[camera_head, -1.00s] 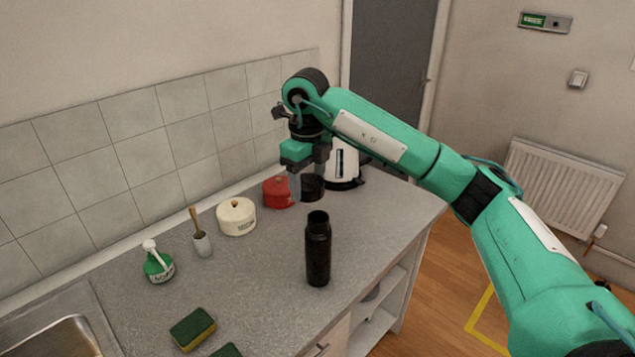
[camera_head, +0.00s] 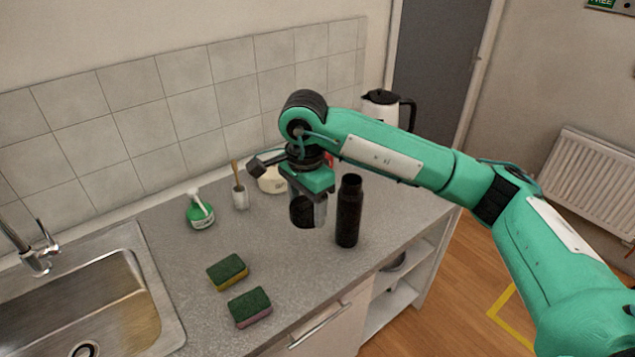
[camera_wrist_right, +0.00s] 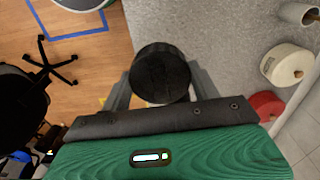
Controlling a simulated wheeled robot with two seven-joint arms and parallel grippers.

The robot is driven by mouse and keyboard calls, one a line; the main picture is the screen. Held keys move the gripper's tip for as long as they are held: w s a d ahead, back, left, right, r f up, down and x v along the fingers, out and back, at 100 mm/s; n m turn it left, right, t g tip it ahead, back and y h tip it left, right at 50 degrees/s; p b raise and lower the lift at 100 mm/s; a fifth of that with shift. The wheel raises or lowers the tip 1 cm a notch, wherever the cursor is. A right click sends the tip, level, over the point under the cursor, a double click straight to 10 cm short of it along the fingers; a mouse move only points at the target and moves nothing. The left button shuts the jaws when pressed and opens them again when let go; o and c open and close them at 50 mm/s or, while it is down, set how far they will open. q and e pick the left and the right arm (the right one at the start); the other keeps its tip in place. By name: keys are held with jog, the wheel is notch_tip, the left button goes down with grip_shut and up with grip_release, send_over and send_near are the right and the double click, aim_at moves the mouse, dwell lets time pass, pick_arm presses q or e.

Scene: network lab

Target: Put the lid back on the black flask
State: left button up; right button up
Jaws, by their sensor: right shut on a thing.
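The black flask (camera_head: 348,215) stands upright and open-topped on the grey worktop (camera_head: 400,205), near its front edge. My right gripper (camera_head: 308,210) is shut on the black lid (camera_head: 302,212) and holds it just left of the flask, apart from it. In the right wrist view the round lid (camera_wrist_right: 160,72) sits between the fingers of my gripper (camera_wrist_right: 158,85); I cannot make out the flask there. My left gripper is not in view.
Two sponges (camera_head: 228,272) (camera_head: 250,307) lie at the front, right of the sink (camera_head: 150,335). A green soap bottle (camera_head: 200,214), a brush holder (camera_head: 240,197), a cream pot (camera_head: 270,180) and a kettle (camera_head: 381,112) stand along the back. A red pot (camera_wrist_right: 267,105) shows in the wrist view.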

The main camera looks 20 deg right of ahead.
jog(key=s+f+n, duration=0.5)
jog(key=n, duration=0.6)
pick_arm(q)
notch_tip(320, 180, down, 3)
jog(key=b, duration=0.3)
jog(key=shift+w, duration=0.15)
pick_arm(e)
jog(key=d+f+n, duration=0.2)
jog(key=d+f, duration=0.2)
jog(key=d, duration=0.2)
jog(key=shift+s+d+f+n, duration=0.2)
jog(key=shift+s+n, duration=0.1)
jog(key=shift+s, duration=0.15)
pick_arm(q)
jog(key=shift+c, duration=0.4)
